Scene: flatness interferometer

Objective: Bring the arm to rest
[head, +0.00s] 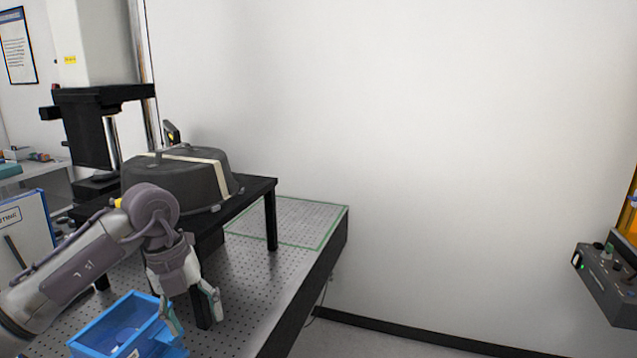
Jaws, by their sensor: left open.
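My left arm comes in from the lower left. Its gripper (193,312) points down, open, with nothing visible between the fingers. It is in front of the black raised stand, just right of a blue bin (118,325); I cannot tell whether a finger is over the bin's rim. My right arm and gripper are not in view.
A black raised stand (262,187) carries a dark cover (170,180) with a pale strap, on a perforated optical table (255,275). A green-outlined area (295,222) at the table's far end is empty. A control box (603,275) is at the right. A white wall stands behind.

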